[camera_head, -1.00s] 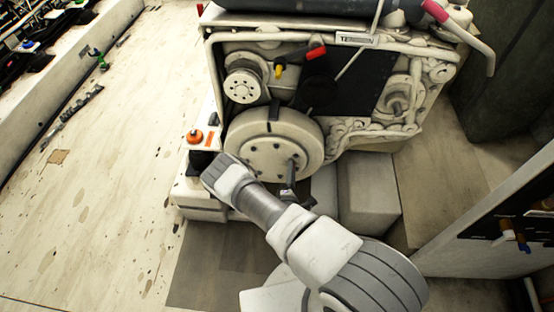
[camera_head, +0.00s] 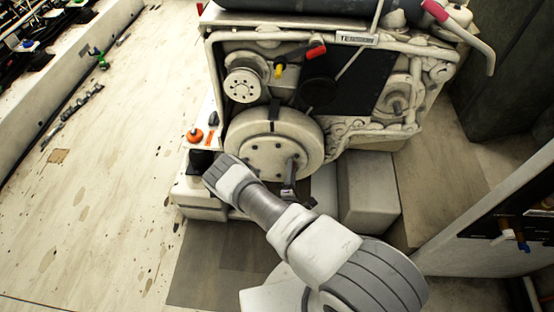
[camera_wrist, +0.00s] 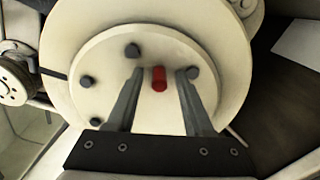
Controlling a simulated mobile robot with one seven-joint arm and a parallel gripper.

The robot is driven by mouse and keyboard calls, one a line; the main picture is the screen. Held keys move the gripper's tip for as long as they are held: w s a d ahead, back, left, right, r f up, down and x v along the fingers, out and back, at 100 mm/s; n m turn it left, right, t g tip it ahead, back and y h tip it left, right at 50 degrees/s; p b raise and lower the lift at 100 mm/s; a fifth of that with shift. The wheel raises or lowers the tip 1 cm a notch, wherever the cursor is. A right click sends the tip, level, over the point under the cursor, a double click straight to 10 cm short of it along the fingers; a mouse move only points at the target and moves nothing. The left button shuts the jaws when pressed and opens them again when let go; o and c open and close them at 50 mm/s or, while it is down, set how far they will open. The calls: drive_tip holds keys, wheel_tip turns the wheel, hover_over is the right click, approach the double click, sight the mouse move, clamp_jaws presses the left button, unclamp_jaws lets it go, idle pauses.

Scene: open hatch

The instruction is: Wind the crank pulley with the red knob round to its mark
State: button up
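The crank pulley (camera_head: 246,143) is a large pale disc low on the front of the engine. In the wrist view its hub face (camera_wrist: 100,60) carries several dark bolts. The red knob (camera_wrist: 159,79) stands out from that face. My gripper (camera_wrist: 160,72) faces the disc with its two fingers apart, one on each side of the knob. A gap shows between the knob and each finger. In the head view my gripper (camera_head: 289,172) is at the disc's lower right, and the knob cannot be made out there. A dark stripe (camera_head: 274,112) crosses the pulley's top rim.
A smaller pulley (camera_head: 243,86) sits above left. A red-tipped part (camera_head: 317,52) and a yellow-tipped part (camera_head: 279,71) are higher up. An orange knob (camera_head: 194,135) is on the left ledge. A pale box (camera_head: 368,190) stands right of my gripper.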

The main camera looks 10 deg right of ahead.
drive_tip(key=shift+r, duration=0.15)
drive_tip(key=s+a+r+p, duration=0.1)
drive_tip(key=s+r+p, duration=0.3)
drive_tip(key=p, duration=0.2)
drive_tip(key=shift+s+a+r, duration=0.3)
drive_tip(key=shift+s+r, duration=0.1)
idle(0.3)
idle(0.4)
